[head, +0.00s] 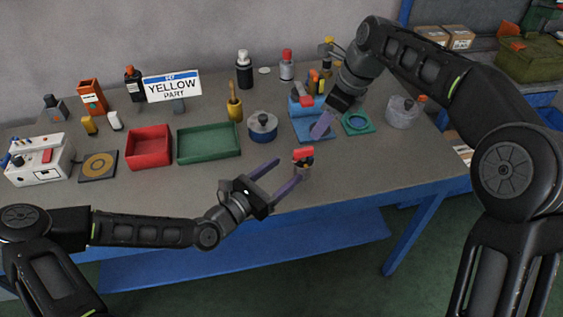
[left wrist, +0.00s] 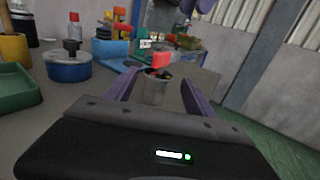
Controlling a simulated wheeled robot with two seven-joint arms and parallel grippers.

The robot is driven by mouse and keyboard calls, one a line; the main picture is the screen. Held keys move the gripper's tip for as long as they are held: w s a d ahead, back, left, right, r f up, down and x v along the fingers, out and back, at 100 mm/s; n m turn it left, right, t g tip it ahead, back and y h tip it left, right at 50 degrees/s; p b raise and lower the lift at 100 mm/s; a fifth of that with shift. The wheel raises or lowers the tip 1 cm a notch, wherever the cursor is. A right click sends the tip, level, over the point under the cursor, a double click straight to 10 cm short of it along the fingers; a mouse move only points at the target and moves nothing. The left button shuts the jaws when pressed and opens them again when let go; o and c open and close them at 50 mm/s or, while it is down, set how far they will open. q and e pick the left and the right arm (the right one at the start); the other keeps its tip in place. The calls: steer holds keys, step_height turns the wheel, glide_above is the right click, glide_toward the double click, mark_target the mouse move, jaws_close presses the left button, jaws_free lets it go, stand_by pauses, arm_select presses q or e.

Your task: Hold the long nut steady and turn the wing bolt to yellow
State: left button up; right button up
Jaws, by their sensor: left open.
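The long nut (head: 303,171) appears to be the grey upright cylinder near the table's front edge. A red wing-like piece (head: 303,152) is on top, with dark and yellow-orange patches beneath it. In the left wrist view the cylinder (left wrist: 156,93) and red piece (left wrist: 162,60) stand between the purple fingers. My left gripper (head: 288,171) is open, its fingertips close to the cylinder; I cannot tell whether they touch it. My right gripper (head: 320,125) is behind and above, over a blue fixture. Only one finger shows clearly, so its opening is unclear.
A red tray (head: 148,162), green tray (head: 208,156) and blue round pot (head: 262,134) stand left of the cylinder. A blue fixture (head: 312,134) and green ring plate (head: 356,123) lie behind it.

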mark_target(297, 168)
arm_select(q)
steer(key=f, duration=0.1)
steer(key=d+f, duration=0.1)
steer(key=shift+w+f, duration=0.35)
steer(key=shift+w, duration=0.05)
steer(key=x, duration=0.6)
steer(key=shift+w, duration=0.2)
jaws_close()
